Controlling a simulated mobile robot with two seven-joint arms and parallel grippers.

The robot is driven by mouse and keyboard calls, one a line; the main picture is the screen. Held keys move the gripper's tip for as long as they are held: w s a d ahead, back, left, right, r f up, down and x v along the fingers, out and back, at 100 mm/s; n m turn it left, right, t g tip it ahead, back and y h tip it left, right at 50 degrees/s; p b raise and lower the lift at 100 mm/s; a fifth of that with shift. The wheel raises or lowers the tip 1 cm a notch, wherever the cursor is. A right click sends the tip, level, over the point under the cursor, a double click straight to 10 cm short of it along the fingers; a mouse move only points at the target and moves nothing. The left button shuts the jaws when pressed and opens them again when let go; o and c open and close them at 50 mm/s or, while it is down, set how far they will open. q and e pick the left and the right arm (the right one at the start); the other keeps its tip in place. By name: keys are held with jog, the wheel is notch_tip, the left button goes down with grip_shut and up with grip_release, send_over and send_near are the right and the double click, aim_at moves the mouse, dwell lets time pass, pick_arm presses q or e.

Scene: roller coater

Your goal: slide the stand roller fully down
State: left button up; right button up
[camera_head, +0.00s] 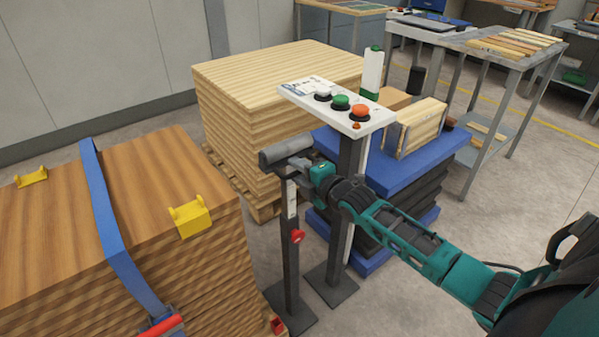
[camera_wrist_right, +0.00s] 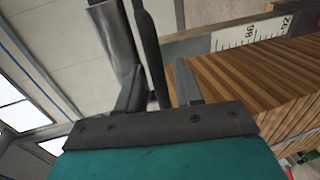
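The stand roller (camera_head: 285,152) is a grey cylinder on top of a dark post (camera_head: 290,250) with a flat foot and a red knob (camera_head: 297,236). It is at about the level of the nearby stack's top. My right gripper (camera_head: 303,164) is at the roller's right end, beside the post top. In the right wrist view its fingers (camera_wrist_right: 158,82) are apart. The roller (camera_wrist_right: 115,42) and a thin dark bar (camera_wrist_right: 152,50) show there beyond the fingers. The bar reaches between the fingers, with a gap to the right finger. My left gripper is out of view.
A control panel (camera_head: 318,92) with several buttons stands on a post right behind my gripper. A blue table (camera_head: 440,155) with boards is to the right. Plank stacks (camera_head: 250,100) stand behind and at the left (camera_head: 60,210).

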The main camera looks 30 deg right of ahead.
grip_shut()
dwell(0.3)
dwell(0.3)
